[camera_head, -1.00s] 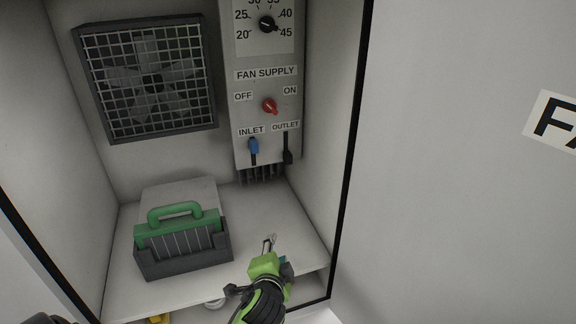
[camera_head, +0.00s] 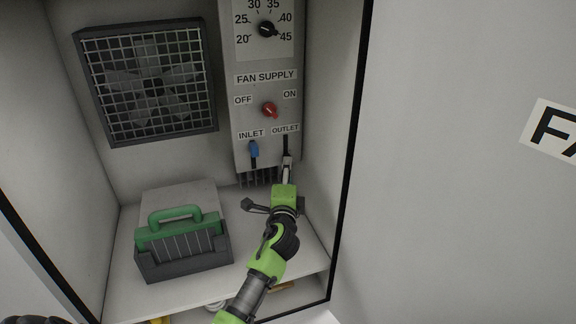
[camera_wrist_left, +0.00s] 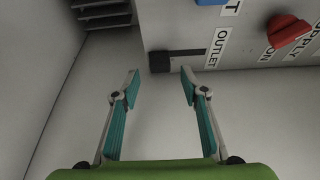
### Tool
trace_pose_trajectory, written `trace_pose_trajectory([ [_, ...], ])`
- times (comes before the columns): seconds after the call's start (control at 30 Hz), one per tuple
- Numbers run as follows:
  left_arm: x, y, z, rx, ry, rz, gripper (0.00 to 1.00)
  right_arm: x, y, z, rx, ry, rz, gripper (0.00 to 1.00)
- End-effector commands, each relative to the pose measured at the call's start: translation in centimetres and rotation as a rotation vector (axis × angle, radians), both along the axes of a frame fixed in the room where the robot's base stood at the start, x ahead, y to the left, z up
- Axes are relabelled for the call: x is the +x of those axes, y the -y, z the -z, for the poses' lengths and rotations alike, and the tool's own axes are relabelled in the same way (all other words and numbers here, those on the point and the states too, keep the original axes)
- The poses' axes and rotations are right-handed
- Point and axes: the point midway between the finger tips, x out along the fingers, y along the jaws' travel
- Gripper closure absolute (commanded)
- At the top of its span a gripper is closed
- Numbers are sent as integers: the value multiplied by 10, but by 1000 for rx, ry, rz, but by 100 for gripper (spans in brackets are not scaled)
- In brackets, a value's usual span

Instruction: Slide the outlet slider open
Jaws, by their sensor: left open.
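The outlet slider is a dark knob at the lower end of a vertical slot (camera_head: 286,144) under the OUTLET label. My left gripper (camera_head: 287,163) is directly below it and covers the knob in the head view. In the left wrist view the black knob (camera_wrist_left: 160,62) lies just beyond the two open fingertips (camera_wrist_left: 160,82), roughly centred between them. The fingers hold nothing, and I cannot tell any contact. The dark slot runs from the knob towards the OUTLET label.
The blue inlet slider (camera_head: 253,149) is close on the left. A red fan supply knob (camera_head: 269,110) and a dial (camera_head: 267,29) sit above. A green-handled filter box (camera_head: 182,249) stands on the shelf. A fan grille (camera_head: 150,80) is on the back wall. The cabinet's right wall (camera_head: 335,110) is near.

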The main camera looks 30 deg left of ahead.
Motion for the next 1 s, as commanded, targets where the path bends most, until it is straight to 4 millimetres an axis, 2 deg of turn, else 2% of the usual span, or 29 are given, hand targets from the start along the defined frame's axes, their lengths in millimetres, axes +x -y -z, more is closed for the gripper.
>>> trace_pose_trajectory([
  [0.1, 16, -9, -1, 0, 0, -1, 60, 0, 0, -1, 0, 0, 0, 60],
  [0.3, 31, -17, 0, 1, 0, -2, 60, 0, 0, -1, 0, 0, 0, 60],
  [0.67, 34, -18, 0, -1, 0, -1, 60, 0, 0, -1, 0, 0, 0, 60],
  [0.83, 34, -18, 0, 0, -1, -1, 100, 0, 0, -1, 0, 0, 0, 60],
  [1.0, 34, -18, -1, 0, -1, -1, 100, 0, 0, -2, 0, 0, 0, 60],
])
